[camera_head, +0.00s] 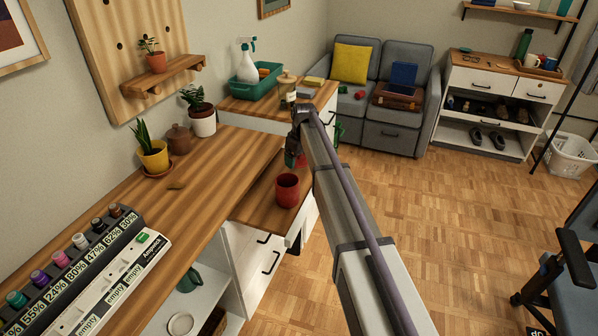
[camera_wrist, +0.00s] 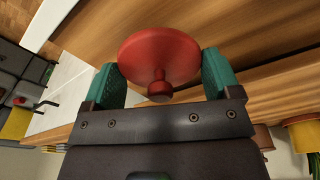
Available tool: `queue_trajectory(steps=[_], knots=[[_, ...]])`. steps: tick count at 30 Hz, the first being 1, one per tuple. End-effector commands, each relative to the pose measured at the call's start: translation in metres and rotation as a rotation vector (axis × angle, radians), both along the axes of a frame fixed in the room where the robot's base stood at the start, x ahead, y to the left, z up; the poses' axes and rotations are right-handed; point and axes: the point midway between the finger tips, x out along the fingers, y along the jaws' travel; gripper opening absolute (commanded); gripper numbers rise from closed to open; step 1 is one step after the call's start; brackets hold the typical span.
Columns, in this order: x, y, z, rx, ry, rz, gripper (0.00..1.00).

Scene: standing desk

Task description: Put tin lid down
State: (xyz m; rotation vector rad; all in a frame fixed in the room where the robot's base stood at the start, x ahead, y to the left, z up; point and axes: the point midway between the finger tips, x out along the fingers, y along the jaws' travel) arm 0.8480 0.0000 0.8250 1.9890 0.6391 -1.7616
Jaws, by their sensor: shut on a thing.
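The tin lid (camera_wrist: 158,52) is a round red disc with a knob, seen close up in the wrist view. My gripper (camera_wrist: 160,70) is shut on it, with a green finger at each side of its rim. In the head view my gripper (camera_head: 295,159) hangs over the lower wooden surface, just behind a red open-topped tin (camera_head: 287,191). The arm hides most of the lid there. The tin stands upright on the pulled-out wooden board (camera_head: 257,205). How high the lid is above the wood I cannot tell.
The higher wooden desk top (camera_head: 215,165) runs along the left of the board. A white potted plant (camera_head: 203,122), a brown jar (camera_head: 179,139) and a yellow pot (camera_head: 153,158) stand on it. A green tray (camera_head: 250,92) is further back. Bare board shows left of the tin.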

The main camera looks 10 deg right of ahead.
Motion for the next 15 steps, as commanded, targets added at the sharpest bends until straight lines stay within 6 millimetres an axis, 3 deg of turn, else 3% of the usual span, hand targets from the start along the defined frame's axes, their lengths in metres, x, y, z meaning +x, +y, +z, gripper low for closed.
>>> queue_trajectory(steps=[1, 4, 15], knots=[[0.0, 0.0, -0.016, 0.0, 0.0, 0.0, 0.6], [0.0, 0.0, -0.036, 0.0, 0.0, 0.0, 0.6], [0.0, 0.0, -0.036, 0.0, 0.0, -0.001, 0.6]])
